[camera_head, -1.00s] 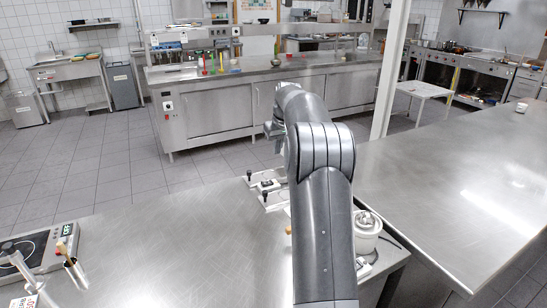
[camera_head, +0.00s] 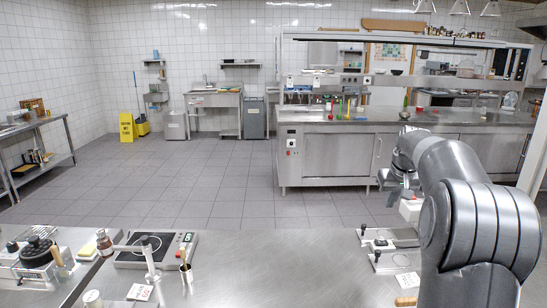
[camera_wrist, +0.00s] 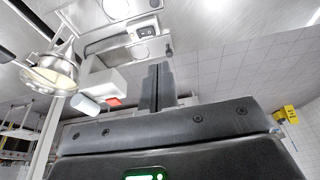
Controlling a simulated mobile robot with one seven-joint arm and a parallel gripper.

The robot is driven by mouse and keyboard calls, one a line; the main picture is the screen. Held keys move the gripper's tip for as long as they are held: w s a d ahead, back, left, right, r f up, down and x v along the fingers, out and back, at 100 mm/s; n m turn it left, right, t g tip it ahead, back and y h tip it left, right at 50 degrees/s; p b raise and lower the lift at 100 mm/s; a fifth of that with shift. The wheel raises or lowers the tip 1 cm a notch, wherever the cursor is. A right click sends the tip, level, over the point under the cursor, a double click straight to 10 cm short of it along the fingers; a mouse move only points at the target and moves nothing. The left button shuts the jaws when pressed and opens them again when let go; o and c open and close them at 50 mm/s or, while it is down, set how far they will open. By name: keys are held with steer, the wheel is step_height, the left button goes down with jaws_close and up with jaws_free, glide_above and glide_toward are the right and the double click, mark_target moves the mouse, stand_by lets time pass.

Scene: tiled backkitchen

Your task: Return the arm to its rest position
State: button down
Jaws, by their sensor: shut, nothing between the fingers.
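My arm (camera_head: 480,225) rises at the right of the head view, bent at its elbow, with its far part pointing away from me over the steel worktop (camera_head: 300,260). My gripper (camera_head: 390,180) shows only in part beyond the elbow, above the far edge of the worktop. In the wrist view its two dark fingers (camera_wrist: 157,85) are together, with nothing held between them. The fingers are clear of the things around them in that view.
A steel island (camera_head: 330,160) stands beyond an open tiled floor. A yellow sign (camera_head: 127,127) stands far left.

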steer(key=s+a+r, duration=0.3)
steer(key=s+a, duration=0.4)
steer(key=s, duration=0.2)
steer(key=s+a+r, duration=0.2)
steer(key=s+a, duration=0.5)
steer(key=s, duration=0.2)
steer(key=s+a+f, duration=0.2)
steer(key=s, duration=0.5)
steer(key=s+a+f+t, duration=0.1)
steer(key=s+a+f, duration=0.1)
steer(key=s, duration=0.5)
steer(key=s+a+f+t, duration=0.1)
steer(key=s+a+f, duration=0.1)
steer(key=s+f, duration=0.2)
steer(key=s, duration=0.3)
steer(key=shift+a, duration=0.4)
